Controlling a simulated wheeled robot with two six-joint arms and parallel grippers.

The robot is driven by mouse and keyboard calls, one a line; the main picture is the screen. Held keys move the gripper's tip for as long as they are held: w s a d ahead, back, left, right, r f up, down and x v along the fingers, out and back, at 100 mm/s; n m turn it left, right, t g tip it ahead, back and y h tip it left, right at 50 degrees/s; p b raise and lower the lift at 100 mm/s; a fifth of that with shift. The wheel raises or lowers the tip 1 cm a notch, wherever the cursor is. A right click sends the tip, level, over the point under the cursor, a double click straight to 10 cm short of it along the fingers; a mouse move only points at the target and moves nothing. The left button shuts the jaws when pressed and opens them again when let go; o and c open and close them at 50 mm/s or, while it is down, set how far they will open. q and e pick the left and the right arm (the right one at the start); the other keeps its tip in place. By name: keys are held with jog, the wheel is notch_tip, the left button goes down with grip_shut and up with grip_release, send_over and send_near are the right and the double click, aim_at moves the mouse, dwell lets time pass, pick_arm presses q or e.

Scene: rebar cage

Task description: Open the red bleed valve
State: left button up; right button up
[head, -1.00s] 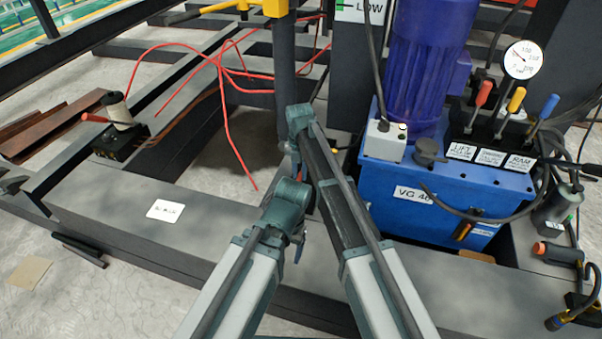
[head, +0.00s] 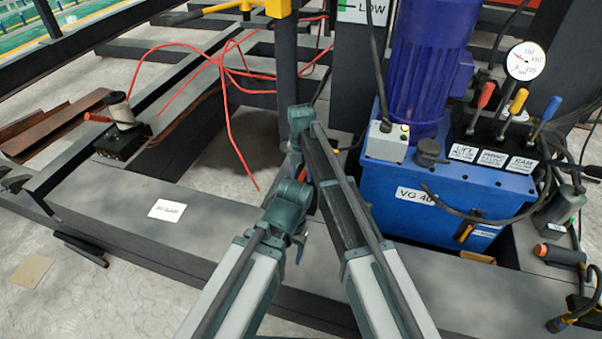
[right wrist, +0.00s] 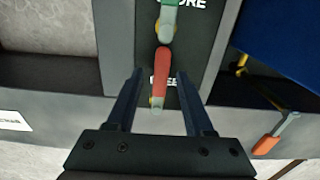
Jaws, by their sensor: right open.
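In the right wrist view, the red valve handle (right wrist: 160,76) stands nearly upright on a dark panel, its wide end up and its narrow end at a brassy fitting. My right gripper (right wrist: 158,73) is open, with one finger on each side of the handle. A gap shows on both sides, and nothing is clamped. A green-handled valve (right wrist: 169,17) sits just above it. A partly hidden label lies behind the red handle. In the head view my arm links cover most of the area around the valve and the right fingers cannot be made out. My left gripper is not seen.
A blue power unit (head: 385,190) with a purple motor (head: 425,70), coloured levers and a gauge (head: 526,61) stands to the right. An orange-handled valve (right wrist: 268,144) sits at lower right in the wrist view. Red hoses (head: 228,110) and steel beams lie to the left.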

aim_at(301, 178)
notch_tip(301, 178, up, 14)
jog(key=p, duration=1.3)
jog(key=shift+f+p, duration=0.15)
jog(key=shift+p, duration=0.15)
